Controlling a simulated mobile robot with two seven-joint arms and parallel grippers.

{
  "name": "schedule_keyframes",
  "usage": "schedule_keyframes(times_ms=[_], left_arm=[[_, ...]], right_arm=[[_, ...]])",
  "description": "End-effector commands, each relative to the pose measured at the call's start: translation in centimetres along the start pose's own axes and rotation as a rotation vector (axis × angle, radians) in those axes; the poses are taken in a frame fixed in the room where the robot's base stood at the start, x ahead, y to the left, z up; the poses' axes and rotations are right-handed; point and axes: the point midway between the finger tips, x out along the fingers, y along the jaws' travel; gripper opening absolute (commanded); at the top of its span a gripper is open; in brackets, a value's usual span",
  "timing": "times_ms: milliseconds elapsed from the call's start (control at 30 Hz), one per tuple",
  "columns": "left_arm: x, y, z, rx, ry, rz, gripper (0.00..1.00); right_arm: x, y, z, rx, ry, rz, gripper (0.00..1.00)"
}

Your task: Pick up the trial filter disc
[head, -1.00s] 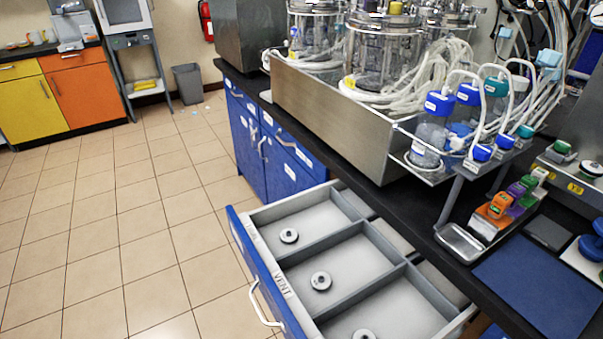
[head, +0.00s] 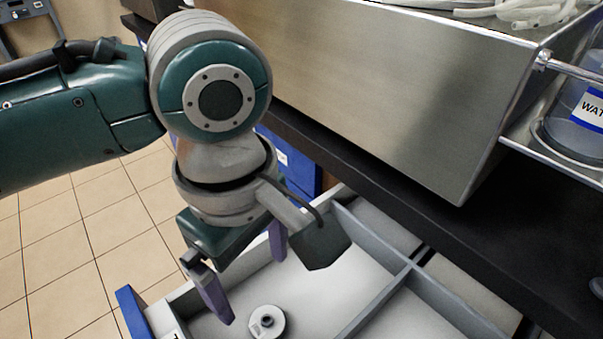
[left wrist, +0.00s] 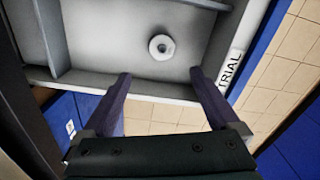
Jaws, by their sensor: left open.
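The trial filter disc (head: 267,322) is a small white disc with a dark-ringed hub at its centre. It lies flat on the floor of an open drawer compartment (head: 318,285), and also shows in the left wrist view (left wrist: 161,47), near the TRIAL label (left wrist: 230,70) on the drawer front. My left gripper (head: 252,290) is open and empty, its two purple fingers pointing down over the drawer. In the left wrist view the fingertips (left wrist: 161,75) frame the space just short of the disc, which is apart from them. My right gripper is not in view.
Grey dividers (head: 372,238) separate this compartment from its neighbours. The dark bench edge (head: 420,200) and a large steel tray (head: 370,90) stand close behind the drawer. A bottle (head: 580,125) stands at the right. Tiled floor (head: 60,260) is clear at the left.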

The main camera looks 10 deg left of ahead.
Motion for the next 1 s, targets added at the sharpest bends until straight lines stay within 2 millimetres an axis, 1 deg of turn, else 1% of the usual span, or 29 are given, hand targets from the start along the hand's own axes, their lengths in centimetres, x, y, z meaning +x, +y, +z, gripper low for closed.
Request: schedule_keyframes(times_ms=[33,100,200,367,500,600,733,933,1000], left_arm=[[1.1,-0.1,-0.1,-0.006,0.002,-0.004,0.95],[2.3,-0.1,-0.1,-0.007,0.002,-0.003,0.95],[3.5,0.0,0.0,-0.005,0.001,-0.002,0.95],[4.9,0.0,0.0,-0.003,0.001,-0.001,0.95],[7.3,0.1,0.0,-0.003,0.001,0.000,0.95],[8.6,0.1,0.0,-0.003,0.001,0.000,0.95],[9.3,0.1,0.1,-0.001,0.001,0.001,0.95],[9.2,0.1,0.1,-0.001,0.000,0.001,0.95],[9.2,0.1,0.1,-0.001,0.000,0.001,0.87]], right_arm=[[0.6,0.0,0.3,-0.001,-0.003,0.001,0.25],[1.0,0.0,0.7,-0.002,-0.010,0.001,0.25],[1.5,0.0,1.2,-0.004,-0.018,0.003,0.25],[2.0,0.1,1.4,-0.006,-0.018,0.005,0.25],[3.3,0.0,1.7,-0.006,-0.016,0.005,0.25],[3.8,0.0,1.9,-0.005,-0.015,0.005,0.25],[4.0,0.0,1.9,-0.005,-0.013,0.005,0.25],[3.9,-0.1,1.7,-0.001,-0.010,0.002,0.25],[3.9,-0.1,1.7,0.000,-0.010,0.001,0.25]])
